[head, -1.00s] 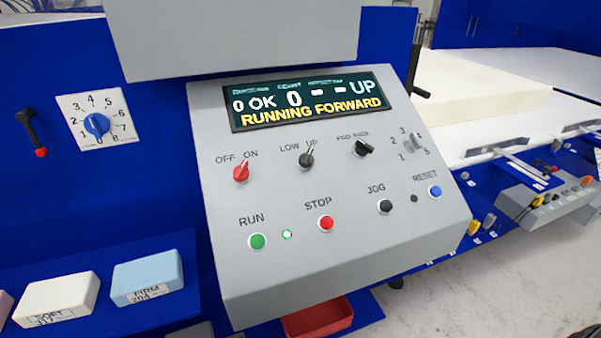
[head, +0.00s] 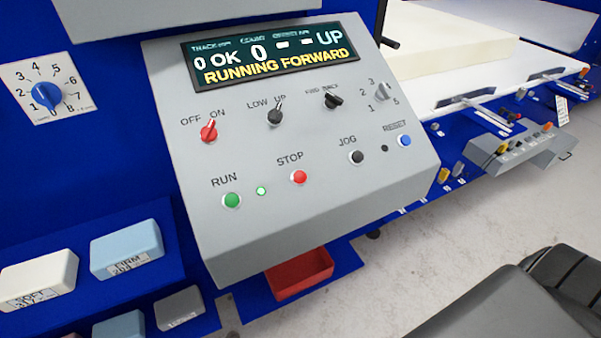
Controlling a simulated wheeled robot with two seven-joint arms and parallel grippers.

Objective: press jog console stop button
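The grey jog console (head: 300,215) fills the middle of the head view. Its red STOP button (head: 300,177) sits on the sloped face, right of the green RUN button (head: 232,200) and a lit green lamp (head: 261,191). The black JOG button (head: 356,157) and blue RESET button (head: 404,140) are further right. The display (head: 270,60) reads "RUNNING FORWARD", with "OK" and "UP" above. A dark part of my own body shows at the lower right. Neither gripper is in view.
Foam blocks marked SOFT (head: 38,282) and FIRM (head: 127,248) lie on a blue shelf at the left. A red bin (head: 300,275) is below the console. A numbered dial (head: 45,97) is at upper left. A second small panel (head: 512,155) is at right.

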